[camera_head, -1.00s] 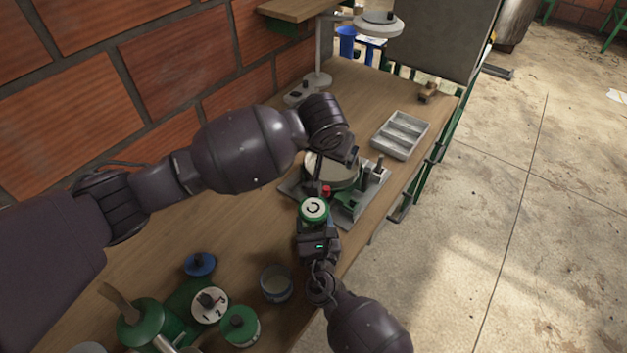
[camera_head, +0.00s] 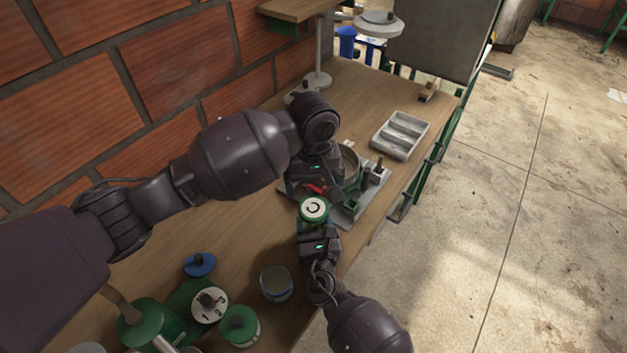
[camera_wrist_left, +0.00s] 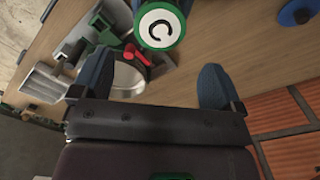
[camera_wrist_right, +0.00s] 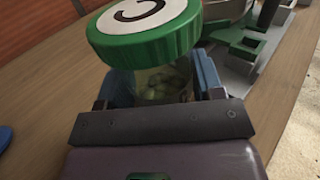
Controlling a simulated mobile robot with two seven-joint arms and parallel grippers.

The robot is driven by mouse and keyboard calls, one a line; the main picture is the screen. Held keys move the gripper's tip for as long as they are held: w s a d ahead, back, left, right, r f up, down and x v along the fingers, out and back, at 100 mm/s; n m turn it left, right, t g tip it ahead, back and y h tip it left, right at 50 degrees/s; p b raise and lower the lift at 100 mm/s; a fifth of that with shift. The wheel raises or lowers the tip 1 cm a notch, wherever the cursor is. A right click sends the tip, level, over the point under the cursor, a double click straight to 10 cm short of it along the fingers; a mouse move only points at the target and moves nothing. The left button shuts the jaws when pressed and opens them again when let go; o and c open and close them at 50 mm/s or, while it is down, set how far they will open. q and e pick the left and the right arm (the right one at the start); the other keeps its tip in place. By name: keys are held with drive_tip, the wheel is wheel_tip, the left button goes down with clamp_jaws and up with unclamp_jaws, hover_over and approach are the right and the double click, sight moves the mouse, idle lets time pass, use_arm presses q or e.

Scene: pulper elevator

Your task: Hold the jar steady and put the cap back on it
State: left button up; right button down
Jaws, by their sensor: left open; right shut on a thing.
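The jar (camera_wrist_right: 160,86) is clear with pale lumps inside. My right gripper (camera_head: 316,228) is shut on it, with blue fingers on both sides in the right wrist view. The green cap (camera_head: 314,208), with a white top marked "C", sits over the jar's mouth; it also shows in the right wrist view (camera_wrist_right: 150,30). I cannot tell whether it is tight. My left gripper (camera_wrist_left: 155,85) is open and empty, just beyond the cap in the head view. In the left wrist view the cap (camera_wrist_left: 160,24) lies ahead of its fingers, apart from them.
Behind the jar stands a grey device (camera_head: 350,212) with a round pan and red lever, partly hidden by my left gripper. A grey compartment tray (camera_head: 400,134) is beyond. Green containers (camera_head: 240,326), an open tin (camera_head: 276,283) and a blue lid (camera_head: 200,264) are at the near left.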

sight(314, 207)
use_arm(q)
drive_tip(key=shift+f, duration=3.95)
drive_tip(key=shift+c, duration=0.2)
drive_tip(key=c, duration=0.9)
drive_tip(key=m, duration=1.2)
drive_tip(key=shift+a+m, duration=0.1)
drive_tip(key=shift+m, duration=0.3)
drive_tip(key=m, duration=0.5)
drive_tip(key=o, duration=1)
